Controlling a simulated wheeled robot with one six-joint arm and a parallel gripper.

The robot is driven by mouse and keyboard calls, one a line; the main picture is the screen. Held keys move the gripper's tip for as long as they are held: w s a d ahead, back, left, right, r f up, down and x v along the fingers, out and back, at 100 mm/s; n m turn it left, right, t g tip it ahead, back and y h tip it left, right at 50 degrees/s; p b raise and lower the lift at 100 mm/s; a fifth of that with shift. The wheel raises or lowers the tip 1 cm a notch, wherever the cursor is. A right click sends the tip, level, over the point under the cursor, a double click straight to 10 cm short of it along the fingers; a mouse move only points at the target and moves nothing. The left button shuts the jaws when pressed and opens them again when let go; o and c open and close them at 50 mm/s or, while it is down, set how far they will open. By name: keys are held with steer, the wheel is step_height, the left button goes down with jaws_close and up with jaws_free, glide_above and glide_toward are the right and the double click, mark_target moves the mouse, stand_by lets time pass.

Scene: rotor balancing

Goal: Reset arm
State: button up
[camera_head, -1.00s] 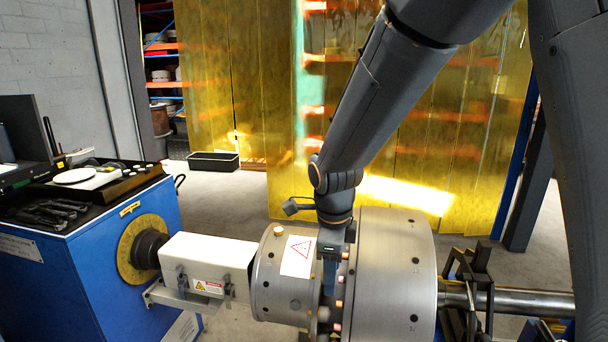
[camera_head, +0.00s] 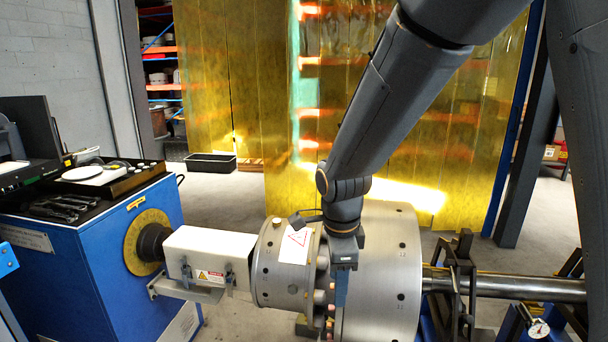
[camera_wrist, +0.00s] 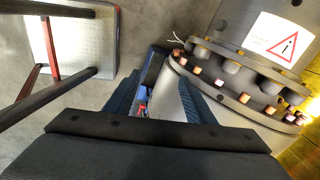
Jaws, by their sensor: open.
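My gripper (camera_head: 341,288) points down in front of the steel rotor (camera_head: 385,270) in the head view, beside the gap between its wide drum and its narrower hub (camera_head: 283,270). In the wrist view my gripper (camera_wrist: 168,85) shows two dark blue fingers spread apart, with no object seen held between them. Part of the rotor (camera_wrist: 240,75) fills the upper right there, with a flange ringed by several copper-coloured bolt ends close to the right finger. I cannot tell whether the finger touches it.
A blue bench (camera_head: 95,270) with a tool tray (camera_head: 110,180) and a white-covered coupling (camera_head: 208,250) stands left. A shaft (camera_head: 510,286) on black supports runs right, near a dial gauge (camera_head: 538,329). A yellow curtain (camera_head: 240,90) hangs behind. Open floor lies between.

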steer(key=s+d+f+n, duration=0.2)
steer(key=s+d+n, duration=1)
steer(key=n, duration=0.6)
steer(key=shift+s+f+g, duration=0.15)
steer(key=shift+s+g, duration=0.15)
steer(key=shift+s, duration=0.1)
